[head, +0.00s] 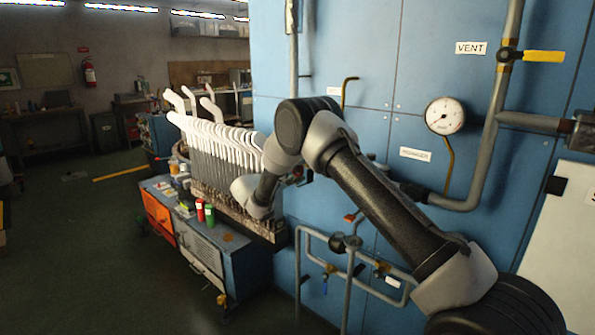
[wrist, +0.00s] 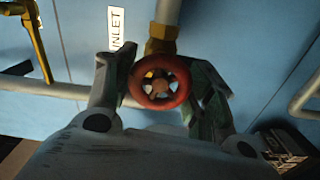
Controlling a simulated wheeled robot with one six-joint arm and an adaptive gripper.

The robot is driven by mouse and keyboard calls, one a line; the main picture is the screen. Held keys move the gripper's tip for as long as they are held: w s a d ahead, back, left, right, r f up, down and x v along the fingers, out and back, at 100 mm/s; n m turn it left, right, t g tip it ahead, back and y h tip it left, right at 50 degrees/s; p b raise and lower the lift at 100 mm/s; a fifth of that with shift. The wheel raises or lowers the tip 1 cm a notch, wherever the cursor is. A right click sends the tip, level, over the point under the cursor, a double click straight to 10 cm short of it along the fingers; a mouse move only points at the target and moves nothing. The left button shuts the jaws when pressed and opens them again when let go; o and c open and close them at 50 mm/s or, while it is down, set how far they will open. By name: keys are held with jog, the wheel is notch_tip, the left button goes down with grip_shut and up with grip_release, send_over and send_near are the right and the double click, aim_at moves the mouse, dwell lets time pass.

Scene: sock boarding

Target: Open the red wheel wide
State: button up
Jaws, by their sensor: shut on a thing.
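The red wheel (wrist: 160,83) is a small round handwheel with spokes on a brass valve, in the middle of the wrist view. My gripper (wrist: 160,88) has one finger on each side of the wheel and is shut on its rim. The brass fitting (wrist: 160,42) sits just above the wheel on a grey pipe. A sign reading INLET (wrist: 119,28) is on the blue panel to the upper left. In the head view my own arm hides the wheel and my gripper.
A yellow lever (wrist: 36,42) is at the wrist view's upper left. In the head view, the blue panel (head: 372,42) carries a pressure gauge (head: 444,116), a VENT sign (head: 470,48) and grey pipes. A rack of white sock forms (head: 215,135) stands left of the arm.

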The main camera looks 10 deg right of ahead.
jog(key=n, duration=0.5)
jog(key=shift+n, duration=0.4)
jog(key=n, duration=0.4)
jog(key=shift+f, duration=0.1)
jog(key=n, duration=2)
jog(key=shift+s, duration=0.1)
jog(key=n, duration=0.5)
jog(key=shift+n, duration=2.6)
